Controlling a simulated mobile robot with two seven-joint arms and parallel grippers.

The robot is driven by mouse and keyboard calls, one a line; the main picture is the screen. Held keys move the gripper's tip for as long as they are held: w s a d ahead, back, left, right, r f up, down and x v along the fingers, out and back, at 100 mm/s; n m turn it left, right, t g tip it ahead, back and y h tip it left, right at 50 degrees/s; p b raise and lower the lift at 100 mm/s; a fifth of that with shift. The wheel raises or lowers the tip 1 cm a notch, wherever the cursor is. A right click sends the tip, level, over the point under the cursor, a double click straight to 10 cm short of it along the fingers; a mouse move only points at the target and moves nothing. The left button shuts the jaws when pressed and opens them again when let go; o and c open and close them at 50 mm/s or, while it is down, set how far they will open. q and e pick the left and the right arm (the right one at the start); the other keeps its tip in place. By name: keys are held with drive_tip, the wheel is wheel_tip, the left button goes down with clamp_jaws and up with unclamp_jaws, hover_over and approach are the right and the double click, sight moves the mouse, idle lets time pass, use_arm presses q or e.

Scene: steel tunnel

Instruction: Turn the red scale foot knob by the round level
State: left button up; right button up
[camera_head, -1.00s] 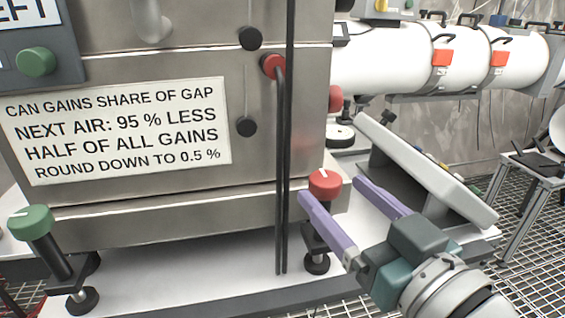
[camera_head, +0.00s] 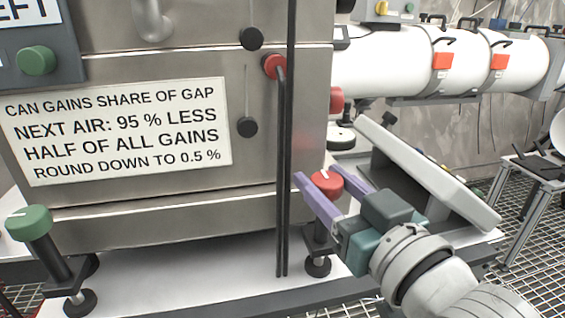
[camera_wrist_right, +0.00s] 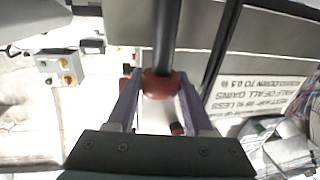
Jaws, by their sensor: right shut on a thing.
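The red scale foot knob (camera_head: 326,184), with a white mark on top, sits on a black foot at the cabinet's front right corner. My right gripper (camera_head: 334,190) has its two purple fingers on either side of this knob and is shut on it. In the right wrist view, the red knob (camera_wrist_right: 160,86) lies between the fingertips (camera_wrist_right: 158,88), with a dark stem beyond it. I cannot pick out the round level with certainty. My left gripper is not in view.
A green knob (camera_head: 30,223) tops the foot at the front left corner. Dark hoses (camera_head: 284,170) hang just left of the right gripper from a red fitting (camera_head: 273,66). A tilted pale panel (camera_head: 425,175) stands close on the right.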

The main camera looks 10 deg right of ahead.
clamp_jaws()
drive_tip(key=shift+n+y, duration=0.3)
drive_tip(key=shift+y, duration=0.1)
drive_tip(key=shift+n+g+y, duration=0.4)
drive_tip(key=shift+n+y, duration=0.3)
drive_tip(key=shift+y, duration=0.2)
drive_tip(key=n+g+y+b, duration=0.1)
drive_tip(key=n+y, duration=0.1)
drive_tip(key=shift+y, duration=0.4)
drive_tip(key=shift+n+g+y, duration=0.3)
drive_tip(key=shift+g+y, duration=0.2)
drive_tip(key=shift+y, duration=0.1)
drive_tip(key=o, duration=0.7)
unclamp_jaws()
